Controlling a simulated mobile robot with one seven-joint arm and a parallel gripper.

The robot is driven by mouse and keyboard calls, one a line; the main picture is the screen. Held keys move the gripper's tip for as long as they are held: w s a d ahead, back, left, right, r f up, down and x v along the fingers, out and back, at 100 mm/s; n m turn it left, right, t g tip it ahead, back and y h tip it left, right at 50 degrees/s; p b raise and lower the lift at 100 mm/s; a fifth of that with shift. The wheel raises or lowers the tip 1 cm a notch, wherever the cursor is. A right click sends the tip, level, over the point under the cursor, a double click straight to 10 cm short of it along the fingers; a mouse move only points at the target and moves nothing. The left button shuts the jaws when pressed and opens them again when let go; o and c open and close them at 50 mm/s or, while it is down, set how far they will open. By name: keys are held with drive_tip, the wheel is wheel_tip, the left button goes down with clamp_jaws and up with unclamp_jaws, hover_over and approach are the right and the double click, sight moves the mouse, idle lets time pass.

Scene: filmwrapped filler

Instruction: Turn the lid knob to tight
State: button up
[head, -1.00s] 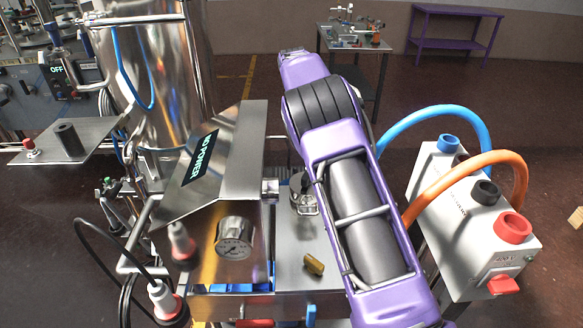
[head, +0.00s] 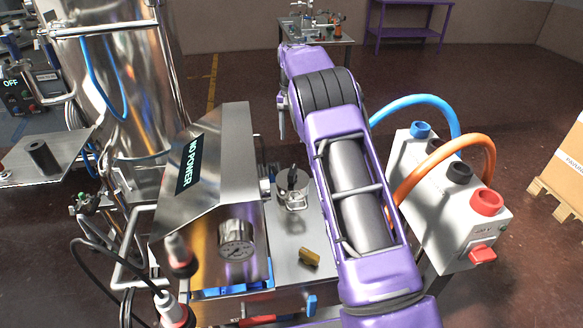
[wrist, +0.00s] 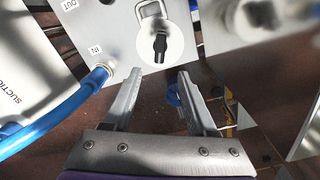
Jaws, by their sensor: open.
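The lid knob (head: 292,178) is a small black handle on a round silver lid (head: 294,194) on the steel plate, left of my arm in the head view. In the wrist view the black knob (wrist: 160,45) stands on the pale round lid (wrist: 176,40), beyond my fingertips. My gripper (wrist: 160,78) is open and empty, its two grey fingers apart, with a gap between them and the knob. In the head view only part of my gripper (head: 282,120) shows, beyond the lid. I cannot read any tight mark.
A steel housing with a NO POWER display (head: 190,165) and a gauge (head: 236,240) stands left of the lid. A brass-coloured handle (head: 309,257) is on the plate nearer me. A white box (head: 440,200) with blue and orange hoses stands right of my arm.

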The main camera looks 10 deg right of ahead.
sight(292, 170)
wheel_tip(292, 170, down, 13)
idle(0.3)
clamp_jaws()
idle(0.3)
